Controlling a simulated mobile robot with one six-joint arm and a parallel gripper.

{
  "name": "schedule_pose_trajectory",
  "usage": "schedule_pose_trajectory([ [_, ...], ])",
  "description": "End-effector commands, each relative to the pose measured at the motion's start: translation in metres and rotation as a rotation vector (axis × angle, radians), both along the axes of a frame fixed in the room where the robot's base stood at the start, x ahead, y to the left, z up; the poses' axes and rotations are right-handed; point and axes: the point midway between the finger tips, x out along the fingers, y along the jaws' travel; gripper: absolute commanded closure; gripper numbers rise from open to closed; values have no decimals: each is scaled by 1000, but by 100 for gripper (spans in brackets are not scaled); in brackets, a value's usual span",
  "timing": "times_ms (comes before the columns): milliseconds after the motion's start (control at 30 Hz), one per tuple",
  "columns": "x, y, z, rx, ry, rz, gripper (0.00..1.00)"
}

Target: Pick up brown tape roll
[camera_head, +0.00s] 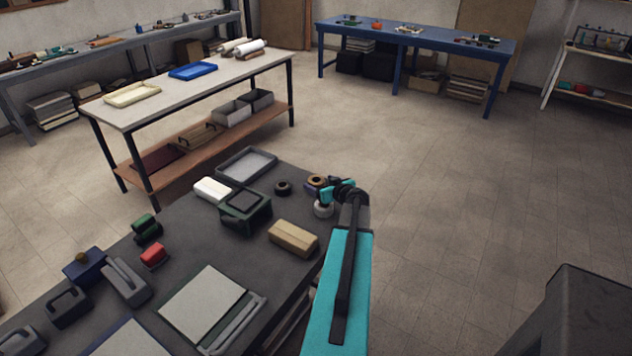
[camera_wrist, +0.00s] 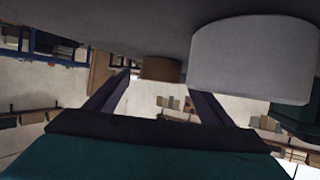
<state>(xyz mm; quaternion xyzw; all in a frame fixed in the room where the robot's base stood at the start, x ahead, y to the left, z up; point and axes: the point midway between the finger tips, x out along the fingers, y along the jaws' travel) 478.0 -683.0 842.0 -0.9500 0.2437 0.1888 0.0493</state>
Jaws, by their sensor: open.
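The brown tape roll (camera_head: 316,181) lies near the right corner of the dark table, partly behind my gripper (camera_head: 332,192). In the wrist view, which appears upside down, the brown tape roll (camera_wrist: 162,69) shows between and beyond the two dark fingers of my gripper (camera_wrist: 157,76). The fingers are open with nothing held. A white roll (camera_head: 323,210) stands just beside my gripper, and it fills the upper right of the wrist view (camera_wrist: 255,60). Whether the fingers touch either roll cannot be told.
A black roll (camera_head: 283,187) lies left of the brown one. A tan block (camera_head: 293,238), a dark green box (camera_head: 245,210) and a grey tray (camera_head: 247,164) share the dark table (camera_head: 185,235). Open floor (camera_head: 450,190) lies to the right.

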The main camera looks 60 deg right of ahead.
Motion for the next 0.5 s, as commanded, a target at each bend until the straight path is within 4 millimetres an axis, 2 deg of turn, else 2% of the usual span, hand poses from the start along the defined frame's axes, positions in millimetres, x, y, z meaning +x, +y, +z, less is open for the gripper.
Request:
schedule_pose_trajectory([
  [200, 14, -8, -5, -2, 1, 1, 25],
  [500, 16, -8, -7, -2, 1, 1, 25],
])
